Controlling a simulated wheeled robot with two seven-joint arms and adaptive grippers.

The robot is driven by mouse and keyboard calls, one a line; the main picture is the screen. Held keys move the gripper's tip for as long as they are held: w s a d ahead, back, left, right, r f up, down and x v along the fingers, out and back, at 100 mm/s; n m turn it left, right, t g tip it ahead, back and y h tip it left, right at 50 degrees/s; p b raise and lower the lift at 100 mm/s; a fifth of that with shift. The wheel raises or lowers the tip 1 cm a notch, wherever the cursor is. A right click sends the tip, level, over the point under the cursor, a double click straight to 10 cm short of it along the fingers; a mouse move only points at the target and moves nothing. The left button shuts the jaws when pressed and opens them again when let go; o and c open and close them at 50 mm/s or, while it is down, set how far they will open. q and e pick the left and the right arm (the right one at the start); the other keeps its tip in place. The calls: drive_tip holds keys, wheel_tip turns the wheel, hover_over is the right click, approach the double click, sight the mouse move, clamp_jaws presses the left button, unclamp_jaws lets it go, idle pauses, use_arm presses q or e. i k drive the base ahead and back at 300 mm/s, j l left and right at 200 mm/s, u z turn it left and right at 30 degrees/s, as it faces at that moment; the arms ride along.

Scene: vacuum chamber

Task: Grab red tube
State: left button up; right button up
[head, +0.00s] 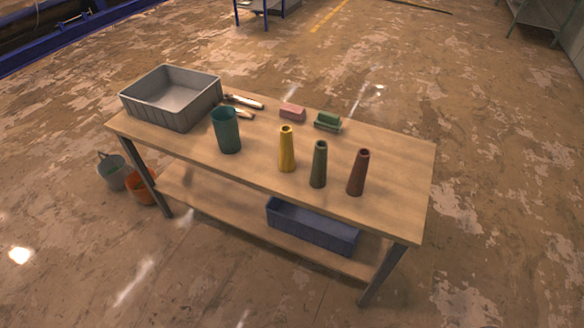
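The red tube (357,173) is a dark reddish, slightly tapered tube. It stands upright on the wooden table (400,160), near the front edge toward the right end. A dark green tube (319,165) stands upright just to its left, and a yellow tube (287,149) stands left of that. There are visible gaps between the tubes. Neither of my grippers shows in the head view, so their state cannot be seen.
A teal cup (227,131) stands left of the tubes. A grey bin (172,118) sits at the table's left end. Pink (292,112) and green (327,121) blocks lie behind the tubes. A blue bin (312,228) is on the lower shelf. The table's right end is clear.

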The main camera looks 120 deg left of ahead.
sight(356, 184)
drive_tip(key=u, duration=2.15)
